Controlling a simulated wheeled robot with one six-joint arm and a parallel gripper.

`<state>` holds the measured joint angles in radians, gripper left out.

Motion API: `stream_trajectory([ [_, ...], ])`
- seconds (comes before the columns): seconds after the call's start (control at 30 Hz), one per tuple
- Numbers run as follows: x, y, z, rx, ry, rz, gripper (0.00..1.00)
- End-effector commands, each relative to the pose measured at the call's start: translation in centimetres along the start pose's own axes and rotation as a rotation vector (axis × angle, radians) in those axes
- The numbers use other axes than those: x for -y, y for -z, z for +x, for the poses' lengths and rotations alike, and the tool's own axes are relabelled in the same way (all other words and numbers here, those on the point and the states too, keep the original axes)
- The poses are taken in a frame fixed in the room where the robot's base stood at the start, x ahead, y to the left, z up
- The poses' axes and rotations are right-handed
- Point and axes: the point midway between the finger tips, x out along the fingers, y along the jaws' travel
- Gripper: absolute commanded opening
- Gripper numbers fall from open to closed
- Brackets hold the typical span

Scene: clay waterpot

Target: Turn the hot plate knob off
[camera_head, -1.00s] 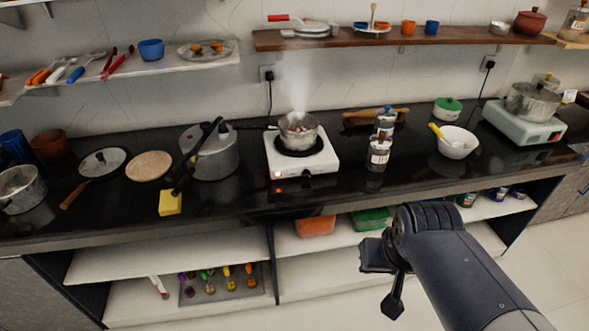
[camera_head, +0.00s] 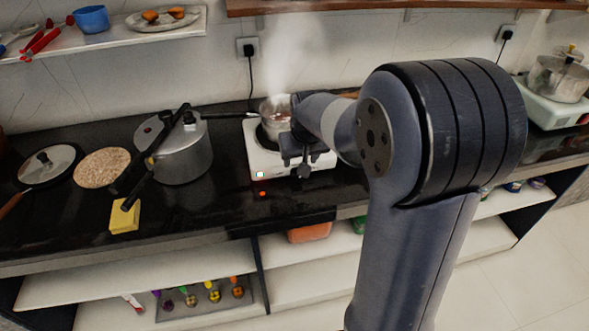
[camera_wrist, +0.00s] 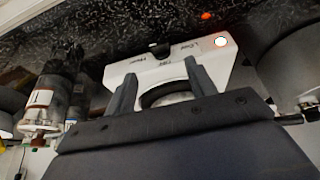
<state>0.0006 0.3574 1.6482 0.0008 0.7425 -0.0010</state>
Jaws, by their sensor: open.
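The white hot plate (camera_head: 262,160) stands on the black counter with a steaming pot (camera_head: 274,112) on it. Its indicator light (camera_head: 260,174) glows, also in the wrist view (camera_wrist: 220,41). My gripper (camera_head: 303,168) is at the hot plate's front right part, hiding some of it. In the wrist view my gripper (camera_wrist: 160,72) is open, its two fingers apart over the hot plate's white front (camera_wrist: 175,66), which has small printed labels. A small dark knob (camera_wrist: 159,47) shows past the fingertips, roughly between them. I cannot tell whether the fingers touch anything.
A pressure cooker (camera_head: 182,155) and a yellow sponge (camera_head: 125,216) are left of the hot plate. A second pot on a pale green stove (camera_head: 550,105) is far right. Shelves lie below the counter.

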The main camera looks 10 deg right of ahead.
Motion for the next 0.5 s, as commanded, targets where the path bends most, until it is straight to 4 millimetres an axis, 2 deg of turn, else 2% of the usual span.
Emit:
stream_trajectory([
  [0.03, 0.0, -0.1, 1.2, 0.006, 0.0, 0.0, 0.53],
  [0.2, 0.0, -0.1, 4.3, 0.005, 0.0, 0.0, 0.53],
  [0.5, 0.0, -0.1, 7.5, 0.002, 0.0, 0.0, 0.53],
])
